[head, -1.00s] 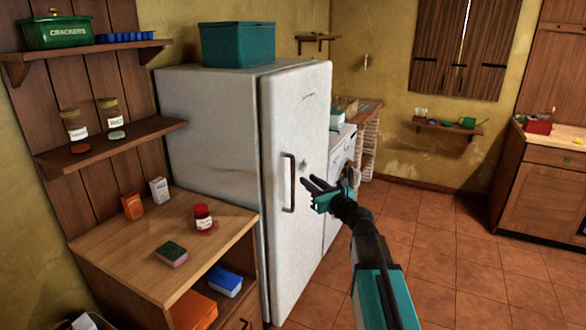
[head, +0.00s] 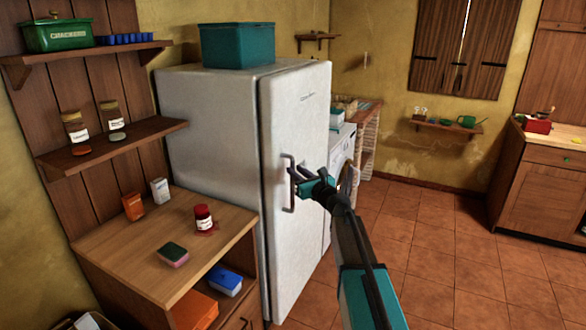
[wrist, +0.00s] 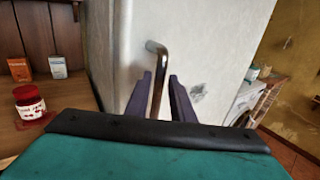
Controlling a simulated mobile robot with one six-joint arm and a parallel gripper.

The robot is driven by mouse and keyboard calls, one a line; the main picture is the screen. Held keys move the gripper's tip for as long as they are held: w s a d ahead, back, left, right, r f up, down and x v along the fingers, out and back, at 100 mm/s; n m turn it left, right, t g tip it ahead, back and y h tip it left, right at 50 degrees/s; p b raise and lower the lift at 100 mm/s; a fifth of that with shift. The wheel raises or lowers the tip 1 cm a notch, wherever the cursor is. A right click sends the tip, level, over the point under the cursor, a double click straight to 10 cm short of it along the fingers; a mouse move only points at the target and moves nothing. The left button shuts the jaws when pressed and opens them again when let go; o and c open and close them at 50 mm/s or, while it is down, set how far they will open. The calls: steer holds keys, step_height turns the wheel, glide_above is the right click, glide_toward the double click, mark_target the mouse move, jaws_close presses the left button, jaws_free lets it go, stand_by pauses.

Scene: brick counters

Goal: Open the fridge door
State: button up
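The white fridge (head: 296,120) stands against the wall with its door (head: 308,215) shut. Its dark vertical bar handle (head: 286,185) is on the left part of the door. My gripper (head: 295,180) is at the handle in the head view. In the wrist view, the handle (wrist: 157,80) runs between the two purple fingers of my gripper (wrist: 160,98). The fingers stand apart, one on each side of the bar, with gaps showing. The handle's lower end is hidden behind my gripper body in the wrist view.
A wooden counter (head: 130,255) left of the fridge holds a red jar (head: 203,218), a sponge (head: 173,254) and small boxes. A teal bin (head: 237,45) sits on top of the fridge. A white washing machine (head: 342,150) stands to the right. The tiled floor (head: 450,260) in front is clear.

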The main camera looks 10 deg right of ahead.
steer(key=shift+x, duration=1.6)
jaws_close()
